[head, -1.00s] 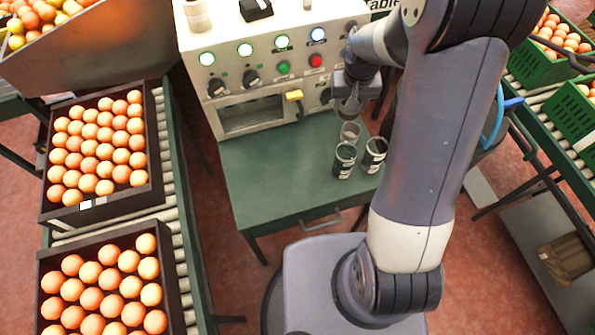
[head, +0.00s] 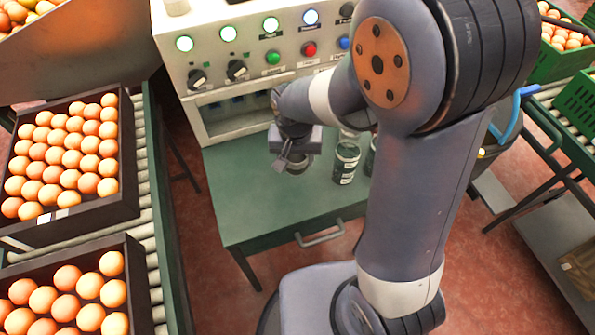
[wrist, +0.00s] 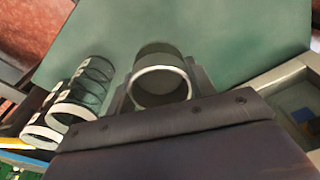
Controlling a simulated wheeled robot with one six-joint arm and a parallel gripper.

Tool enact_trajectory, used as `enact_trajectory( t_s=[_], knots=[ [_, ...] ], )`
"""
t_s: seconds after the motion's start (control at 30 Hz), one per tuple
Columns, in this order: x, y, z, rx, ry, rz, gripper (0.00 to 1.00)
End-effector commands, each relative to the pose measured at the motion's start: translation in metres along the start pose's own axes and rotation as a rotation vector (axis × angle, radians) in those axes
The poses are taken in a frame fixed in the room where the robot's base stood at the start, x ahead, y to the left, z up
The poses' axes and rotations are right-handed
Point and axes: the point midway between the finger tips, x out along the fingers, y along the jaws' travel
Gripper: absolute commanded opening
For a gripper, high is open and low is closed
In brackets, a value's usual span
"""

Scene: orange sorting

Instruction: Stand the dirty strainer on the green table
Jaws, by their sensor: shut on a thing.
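My gripper (head: 284,160) is over the green table (head: 250,205), in front of the machine. It is shut on a round strainer (head: 297,168), mostly hidden by the gripper in the head view. In the wrist view the strainer (wrist: 160,60) sits between the fingers (wrist: 160,92), its pale round rim facing the camera and its grey-green body extending toward the tabletop (wrist: 235,45). It looks about upright; I cannot tell whether its bottom touches the table. Whether it is dirty is not clear.
A dark cylinder with a white label (head: 346,163) stands right of my gripper. The table's left and front are clear. The white machine (head: 235,60) borders its back.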

Motion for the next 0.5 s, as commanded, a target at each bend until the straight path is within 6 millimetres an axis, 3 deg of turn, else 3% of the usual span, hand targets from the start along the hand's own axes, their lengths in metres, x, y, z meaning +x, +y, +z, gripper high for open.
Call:
enact_trajectory(
  t_s=[0.1,0.33,0.5],
  knots=[
    [0.022,0.001,0.003,-0.001,-0.002,0.002,0.27],
    [0.04,0.0,0.004,-0.001,-0.001,0.0,0.27],
    [0.065,0.001,0.008,0.0,-0.003,0.001,0.27]
  ],
)
